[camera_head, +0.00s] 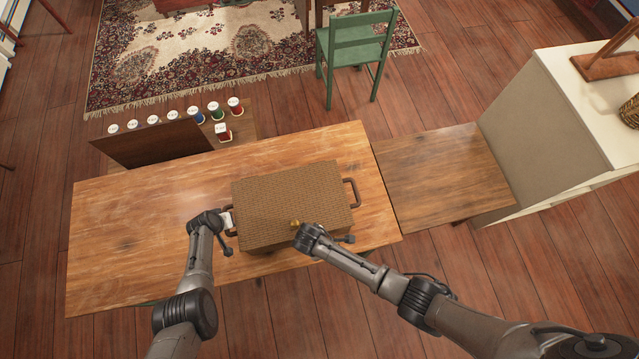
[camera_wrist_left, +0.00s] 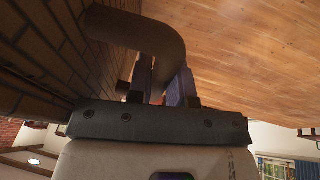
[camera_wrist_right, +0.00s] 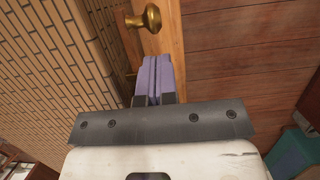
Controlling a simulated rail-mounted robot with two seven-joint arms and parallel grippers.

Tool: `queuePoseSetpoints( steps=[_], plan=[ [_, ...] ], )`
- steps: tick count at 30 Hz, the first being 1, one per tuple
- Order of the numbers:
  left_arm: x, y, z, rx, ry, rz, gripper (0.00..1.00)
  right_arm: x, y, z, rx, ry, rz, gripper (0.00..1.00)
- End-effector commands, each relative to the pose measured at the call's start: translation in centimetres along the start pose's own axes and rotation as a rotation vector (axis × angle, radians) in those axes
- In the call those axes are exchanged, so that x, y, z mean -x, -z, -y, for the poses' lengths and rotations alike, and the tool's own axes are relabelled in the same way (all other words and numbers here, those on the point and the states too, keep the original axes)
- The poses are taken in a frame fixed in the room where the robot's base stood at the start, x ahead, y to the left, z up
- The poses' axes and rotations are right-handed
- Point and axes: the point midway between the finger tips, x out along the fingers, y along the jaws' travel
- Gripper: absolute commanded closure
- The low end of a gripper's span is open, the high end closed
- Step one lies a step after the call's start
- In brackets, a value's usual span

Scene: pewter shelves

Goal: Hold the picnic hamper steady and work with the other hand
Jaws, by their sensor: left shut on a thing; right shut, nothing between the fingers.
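The picnic hamper (camera_head: 292,200) is a woven brown box with its lid down, standing on the wooden table. It has a brown handle on each short side. My left gripper (camera_head: 229,222) is shut on the left handle; the left wrist view shows the curved handle (camera_wrist_left: 150,35) between its fingers. A brass knob (camera_wrist_right: 150,17) is on the hamper's near side. My right gripper (camera_wrist_right: 154,75) is shut and empty, its purple fingertips just short of the knob and apart from it in the right wrist view. In the head view my right wrist partly covers the hamper's front.
The table (camera_head: 120,245) is clear left of the hamper. A lower wooden surface (camera_head: 440,175) adjoins it on the right, beside a white cabinet (camera_head: 545,125). A rack (camera_head: 150,143) with several white-topped jars stands behind the table. A green chair (camera_head: 360,45) is farther back.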

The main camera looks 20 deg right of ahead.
Motion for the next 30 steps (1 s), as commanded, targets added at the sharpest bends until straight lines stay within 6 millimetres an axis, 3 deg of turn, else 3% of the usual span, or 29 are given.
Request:
queuePoseSetpoints(
  steps=[2,9,15,21,30],
  plan=[
    [0.0,0.0,-0.1,0.0,0.0,0.0,1.0,1.0,1.6,0.0,0.001,0.0,-0.004,1.0],
    [0.0,0.0,0.0,0.0,0.0,0.0,1.0,5.8,1.1,0.0,0.0,-0.003,-0.003,1.0],
    [0.0,0.0,0.0,0.0,0.0,0.0,1.0,8.8,1.1,0.0,0.0,-0.002,-0.002,1.0],
    [0.0,0.0,0.0,0.0,0.0,0.0,1.0,10.3,1.1,0.0,0.0,-0.001,-0.001,1.0],
    [0.0,0.0,0.0,0.0,0.0,0.0,1.0,10.7,1.1,0.0,0.0,0.0,0.0,1.0]
  ],
)
